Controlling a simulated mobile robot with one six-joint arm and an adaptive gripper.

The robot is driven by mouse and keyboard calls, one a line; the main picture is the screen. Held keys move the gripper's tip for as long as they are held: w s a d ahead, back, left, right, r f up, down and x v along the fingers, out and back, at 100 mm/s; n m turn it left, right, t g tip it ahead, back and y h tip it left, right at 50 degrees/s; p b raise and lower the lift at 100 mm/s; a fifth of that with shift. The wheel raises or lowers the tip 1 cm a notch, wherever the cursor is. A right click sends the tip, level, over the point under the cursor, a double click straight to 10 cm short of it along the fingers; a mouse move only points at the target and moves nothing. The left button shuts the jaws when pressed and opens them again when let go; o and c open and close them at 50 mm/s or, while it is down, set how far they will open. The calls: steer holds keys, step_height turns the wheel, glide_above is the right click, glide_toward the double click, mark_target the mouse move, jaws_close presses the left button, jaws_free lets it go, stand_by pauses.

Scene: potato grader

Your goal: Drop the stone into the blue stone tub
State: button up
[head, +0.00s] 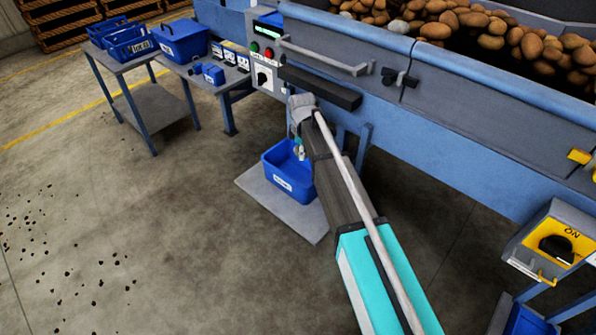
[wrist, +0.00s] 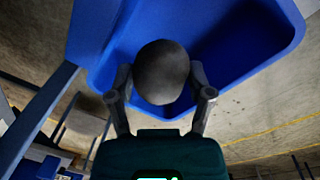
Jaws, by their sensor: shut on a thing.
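A round dark grey stone (wrist: 162,70) sits between the two fingers of my gripper (wrist: 160,88) in the wrist view, and the gripper is shut on it. The blue stone tub (wrist: 284,52) lies beyond the stone in the wrist view, with its open inside behind the stone. In the head view the blue stone tub (head: 286,184) stands on a grey plate on the floor, under the machine, with a white label on its front. My arm covers its right side. My gripper and the stone are mostly hidden behind my arm in the head view, close above the tub.
The blue grader (head: 470,115) carries many potatoes (head: 490,40) along its top. A control panel (head: 264,62) and a dark ledge (head: 320,88) are above the tub. Tables with blue boxes (head: 182,42) stand at the upper left. The floor at left is open, with scattered dark bits.

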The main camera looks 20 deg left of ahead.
steer(key=o, duration=1.2)
steer(key=shift+o, duration=0.2)
steer(key=shift+s, duration=0.2)
